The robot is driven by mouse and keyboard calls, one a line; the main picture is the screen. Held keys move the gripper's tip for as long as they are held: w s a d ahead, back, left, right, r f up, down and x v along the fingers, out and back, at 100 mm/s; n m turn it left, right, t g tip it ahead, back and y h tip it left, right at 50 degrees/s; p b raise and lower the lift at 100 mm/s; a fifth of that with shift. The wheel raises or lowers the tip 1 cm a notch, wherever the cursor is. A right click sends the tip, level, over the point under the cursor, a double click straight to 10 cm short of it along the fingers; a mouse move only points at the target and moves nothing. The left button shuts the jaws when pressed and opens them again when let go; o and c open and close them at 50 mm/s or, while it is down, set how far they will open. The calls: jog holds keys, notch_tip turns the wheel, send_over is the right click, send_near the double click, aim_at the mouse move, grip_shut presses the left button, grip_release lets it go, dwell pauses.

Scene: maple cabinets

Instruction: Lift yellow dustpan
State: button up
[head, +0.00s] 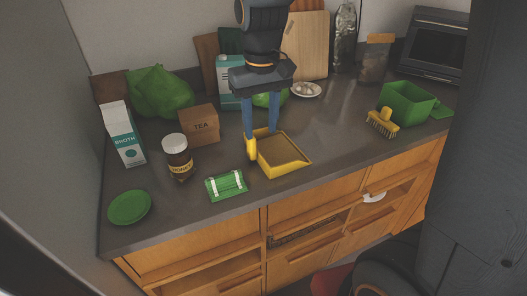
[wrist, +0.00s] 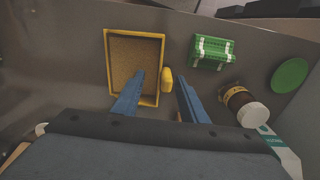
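The yellow dustpan (head: 283,155) lies on the dark countertop near its front edge, with its tray open upward and a short yellow handle at its left. In the wrist view the dustpan (wrist: 136,52) shows its brown inside, and its handle (wrist: 167,80) sticks out to the right. My gripper (head: 261,136) points down over the handle side of the dustpan. In the wrist view my gripper (wrist: 162,82) has its two blue fingers apart, one over the tray's edge and one right of the handle. I cannot tell whether either finger touches it.
The counter between dustpan and brush is clear.

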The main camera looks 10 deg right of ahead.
jog(key=shift+w+a+r, duration=0.45)
jog(key=shift+w+a, duration=0.1)
jog(key=shift+w, duration=0.05)
jog(key=shift+w+a+r, duration=0.4)
jog(key=shift+w+a, duration=0.15)
jog(key=shift+w, duration=0.05)
jog(key=shift+a+f+n, duration=0.1)
jog(key=shift+a+n, duration=0.05)
jog(key=shift+n, duration=0.15)
jog(key=f, duration=0.2)
jog(key=f+p, duration=0.1)
jog(key=f, duration=0.2)
jog(key=shift+s+d+f+p, duration=0.2)
jog(key=shift+d+f+p, duration=0.05)
jog(key=shift+f+p, duration=0.15)
jog(key=shift+f, duration=0.7)
jog(key=shift+c, duration=0.3)
grip_shut()
